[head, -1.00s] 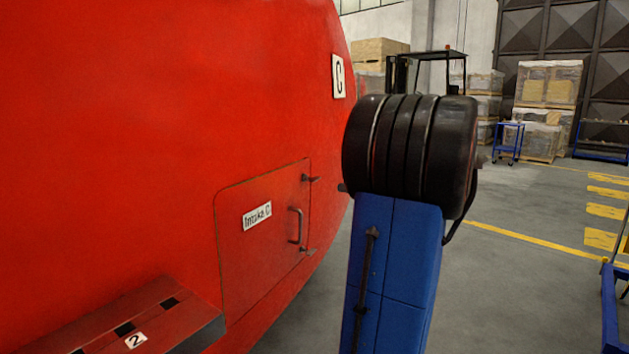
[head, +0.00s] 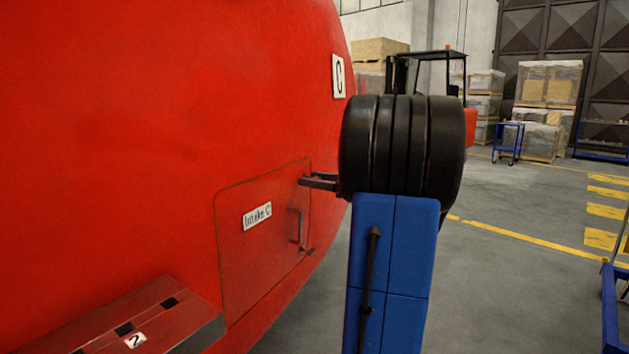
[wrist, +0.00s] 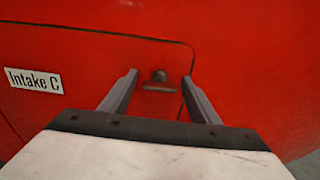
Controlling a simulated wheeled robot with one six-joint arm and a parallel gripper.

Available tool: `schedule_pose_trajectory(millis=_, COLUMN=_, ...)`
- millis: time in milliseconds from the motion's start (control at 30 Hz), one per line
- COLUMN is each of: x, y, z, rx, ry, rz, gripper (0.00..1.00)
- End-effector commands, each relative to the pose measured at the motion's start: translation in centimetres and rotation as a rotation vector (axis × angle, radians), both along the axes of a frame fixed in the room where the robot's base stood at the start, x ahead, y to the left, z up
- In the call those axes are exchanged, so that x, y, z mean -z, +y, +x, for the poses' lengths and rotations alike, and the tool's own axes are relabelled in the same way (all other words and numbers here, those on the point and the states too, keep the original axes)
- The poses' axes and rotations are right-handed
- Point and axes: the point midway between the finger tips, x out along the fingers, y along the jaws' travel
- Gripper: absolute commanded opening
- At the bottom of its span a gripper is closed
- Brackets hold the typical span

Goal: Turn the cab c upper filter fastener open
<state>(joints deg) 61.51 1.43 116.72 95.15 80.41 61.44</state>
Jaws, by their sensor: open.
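The upper filter fastener (wrist: 159,80) is a small dark turn-latch near the top right corner of the red Intake C door (wrist: 90,75) in the wrist view. Its bar lies about level across the picture. My gripper (wrist: 160,82) is open, with one finger on each side of the fastener and visible gaps to both; I cannot tell how deep the fingers reach. In the head view my gripper (head: 304,181) is at the door's upper right corner and covers the upper fastener. The lower fastener (head: 309,251) shows at the door's lower right.
The door carries an Intake C label (head: 257,216) and a handle (head: 295,226). A red step (head: 150,318) marked 2 juts out at lower left. Open floor lies right, with a forklift (head: 432,70) behind.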

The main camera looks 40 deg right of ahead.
Motion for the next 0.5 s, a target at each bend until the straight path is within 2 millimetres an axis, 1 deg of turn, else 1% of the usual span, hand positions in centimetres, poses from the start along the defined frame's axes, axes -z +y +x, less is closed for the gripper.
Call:
schedule_pose_trajectory(millis=300, x=-0.02, y=0.07, z=0.19, rx=0.000, ry=0.000, rz=0.000, gripper=0.56)
schedule_pose_trajectory(millis=467, x=-0.03, y=0.07, z=0.18, rx=0.000, ry=0.000, rz=0.000, gripper=0.18)
schedule_pose_trajectory(millis=500, x=-0.03, y=0.07, z=0.18, rx=0.000, ry=0.000, rz=0.000, gripper=0.15)
